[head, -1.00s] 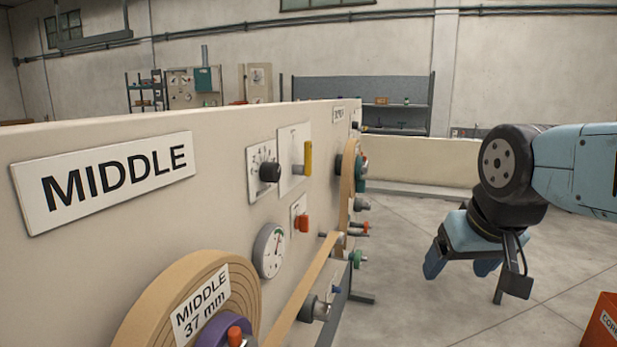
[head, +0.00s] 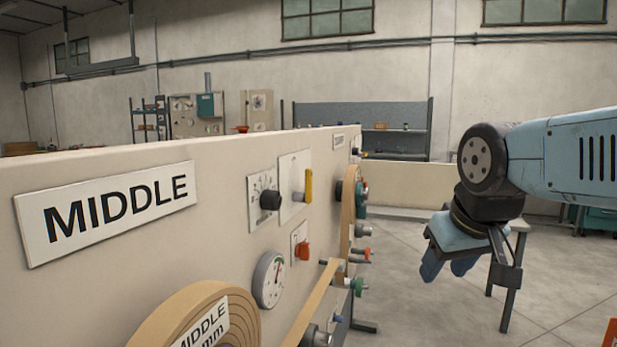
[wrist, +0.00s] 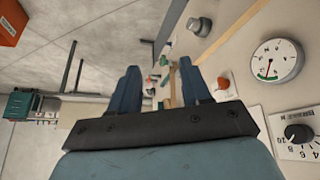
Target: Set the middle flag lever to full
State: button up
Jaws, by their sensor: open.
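The middle panel carries a MIDDLE sign (head: 108,212). A yellow lever (head: 308,186) points up on a tall pale plate (head: 291,212) to the right of a black knob (head: 270,199). A smaller red-orange lever or knob (head: 303,250) sits on a white plate below; what looks like it shows in the wrist view (wrist: 223,83). I cannot tell for sure which is the flag lever. My gripper (head: 446,266) hangs in free air right of the panel, touching nothing. In the wrist view its fingers (wrist: 160,85) are apart and empty. The yellow lever is not visible there.
A round gauge (head: 269,279) and a tape roll (head: 205,318) are on the panel. A tan tape strip (head: 318,303) and several rollers stick out at its right end. A red-orange box (wrist: 10,22) stands on the floor. The floor right of the panel is mostly clear.

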jog(key=w+a+r+n, duration=0.2)
jog(key=w+a+r, duration=0.1)
jog(key=w+a+r+n, duration=0.2)
jog(key=w+a+r, duration=0.1)
jog(key=w+r, duration=0.1)
jog(key=w+a+r+n+y, duration=0.1)
jog(key=w+a+r+n, duration=0.1)
jog(key=w+a+r, duration=0.1)
jog(key=shift+w+a+r+t, duration=0.25)
jog(key=shift+r+t, duration=0.05)
jog(key=shift+r, duration=0.15)
jog(key=c, duration=0.7)
jog(key=w+a+r+n, duration=0.1)
jog(key=w+a+r, duration=0.1)
jog(key=a, duration=0.1)
jog(key=w+a+r+n, duration=0.2)
jog(key=a+r, duration=0.1)
jog(key=a, duration=0.1)
jog(key=w+a+r+n+y, duration=0.1)
jog(key=w+a+r+n, duration=0.1)
jog(key=a, duration=0.2)
jog(key=shift+w+a+r+t, duration=0.15)
jog(key=shift+t, duration=0.15)
grip_shut()
